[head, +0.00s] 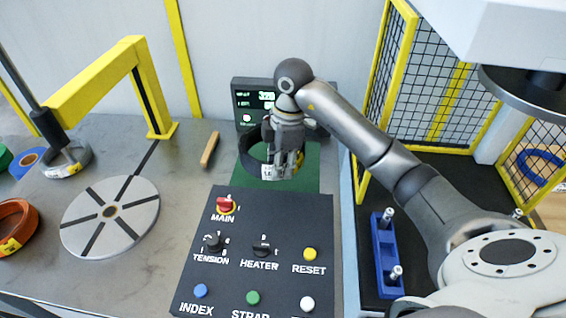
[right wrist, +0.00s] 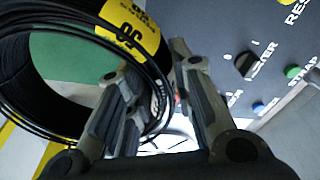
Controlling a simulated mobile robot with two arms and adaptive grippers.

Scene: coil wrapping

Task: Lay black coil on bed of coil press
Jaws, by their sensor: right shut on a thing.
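The black coil (head: 250,152) is a ring with a yellow-and-white label, in the grasp of my right gripper (head: 284,168). It appears to be held above a green mat (head: 310,177), behind the control panel. In the right wrist view, the black coil (right wrist: 72,118) fills the left side. The fingers of my right gripper (right wrist: 155,100) straddle its wall, with some loose-looking strands at the near edge. At the right stands what looks like the coil press, with a round grey plate (head: 525,92) and a dark bed (head: 465,180) behind yellow mesh guards. My left gripper is not seen.
The control panel (head: 245,238) with knobs and buttons lies in front. A slotted grey disc (head: 110,218) and yellow arch (head: 95,72) stand left, near grey (head: 70,160) and orange (head: 20,225) coils.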

